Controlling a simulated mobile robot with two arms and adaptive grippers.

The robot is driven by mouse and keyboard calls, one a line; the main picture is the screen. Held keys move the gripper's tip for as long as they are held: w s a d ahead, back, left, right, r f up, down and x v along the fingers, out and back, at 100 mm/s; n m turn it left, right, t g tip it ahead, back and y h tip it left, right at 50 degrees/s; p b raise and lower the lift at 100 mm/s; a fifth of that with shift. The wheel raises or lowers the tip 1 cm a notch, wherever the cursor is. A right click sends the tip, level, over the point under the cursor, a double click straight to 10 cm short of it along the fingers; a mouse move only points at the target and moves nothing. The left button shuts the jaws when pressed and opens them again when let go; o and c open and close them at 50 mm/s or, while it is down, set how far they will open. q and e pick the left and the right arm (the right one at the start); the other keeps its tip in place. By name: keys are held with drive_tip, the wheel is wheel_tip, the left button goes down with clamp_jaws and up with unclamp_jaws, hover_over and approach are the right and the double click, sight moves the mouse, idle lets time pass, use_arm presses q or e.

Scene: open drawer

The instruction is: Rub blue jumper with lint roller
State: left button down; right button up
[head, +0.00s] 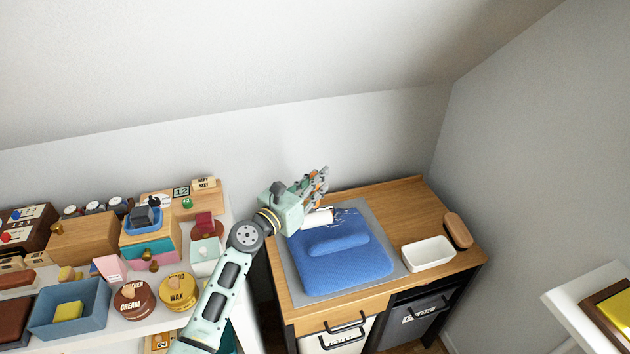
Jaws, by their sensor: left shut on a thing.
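The blue jumper (345,268) lies folded on a grey mat (388,232) on the wooden cabinet top, with a raised fold across its middle. Pale lint flecks show near its far edge. My left gripper (319,196) is above the jumper's far left corner, shut on the lint roller (318,216). The roller's white head shows just below the fingers, at the jumper's far edge; I cannot tell whether it touches the cloth. The roller's handle is mostly hidden by the gripper. My right gripper is not in view.
A white tray (428,254) and a brown brush-like block (458,230) stand right of the mat. A crowded white shelf on the left holds boxes, tins and a blue bin (70,308). Walls close in behind and to the right.

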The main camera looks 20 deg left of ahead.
use_arm(q)
drive_tip(key=shift+f, duration=0.15)
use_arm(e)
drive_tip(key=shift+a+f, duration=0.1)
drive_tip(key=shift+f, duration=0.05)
use_arm(q)
drive_tip(key=shift+f+b, duration=0.3)
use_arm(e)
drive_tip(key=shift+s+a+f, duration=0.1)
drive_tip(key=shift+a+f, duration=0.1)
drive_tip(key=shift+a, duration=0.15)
